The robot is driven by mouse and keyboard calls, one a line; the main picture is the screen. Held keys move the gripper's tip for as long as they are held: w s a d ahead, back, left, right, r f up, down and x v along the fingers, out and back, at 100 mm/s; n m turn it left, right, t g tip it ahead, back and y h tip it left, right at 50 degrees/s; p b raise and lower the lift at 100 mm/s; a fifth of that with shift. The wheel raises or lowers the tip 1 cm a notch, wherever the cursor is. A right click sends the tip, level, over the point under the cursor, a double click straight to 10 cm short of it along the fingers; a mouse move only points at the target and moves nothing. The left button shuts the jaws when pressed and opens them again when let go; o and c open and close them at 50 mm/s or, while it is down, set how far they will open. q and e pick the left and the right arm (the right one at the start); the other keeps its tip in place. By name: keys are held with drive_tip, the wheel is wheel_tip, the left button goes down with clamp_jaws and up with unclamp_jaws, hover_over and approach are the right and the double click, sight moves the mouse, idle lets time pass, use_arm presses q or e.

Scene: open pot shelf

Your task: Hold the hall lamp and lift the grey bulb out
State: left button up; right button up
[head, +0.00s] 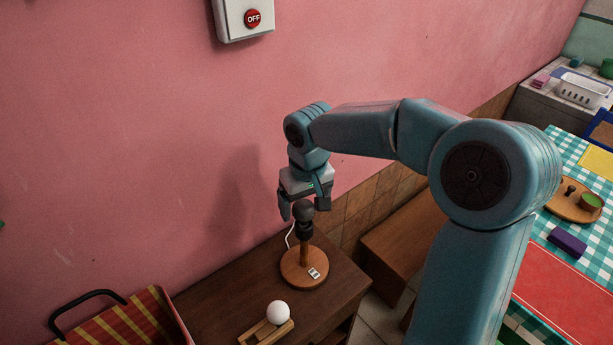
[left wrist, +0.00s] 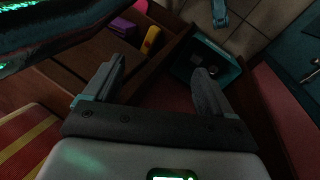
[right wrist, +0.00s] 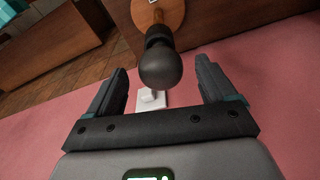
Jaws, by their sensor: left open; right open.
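The hall lamp stands upright on the dark wooden stand, with a round wooden base (head: 293,279), a short stem and a dark socket. The grey bulb (head: 303,211) sits on top in the socket. My right gripper (head: 304,204) is open and points down at the bulb, fingers on either side of it in the head view. In the right wrist view the bulb (right wrist: 160,68) lies in line with the gap between the open fingers; contact cannot be told. My left gripper (left wrist: 160,72) is open and empty in the left wrist view and outside the head view.
A white bulb (head: 278,312) rests on a wooden holder (head: 262,335) at the stand's front. A striped tray (head: 130,325) is at left. A switch box (head: 243,18) reading OFF is on the pink wall. A teal box (left wrist: 225,62) and yellow object (left wrist: 151,41) lie below my left gripper.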

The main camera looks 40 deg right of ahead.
use_arm(q)
drive_tip(key=shift+f, duration=0.15)
use_arm(e)
wheel_tip(320, 180, up, 12)
drive_tip(key=s, duration=0.1)
drive_tip(key=shift+s+a, duration=0.15)
drive_tip(key=shift+a, duration=0.15)
drive_tip(key=shift+f, duration=0.15)
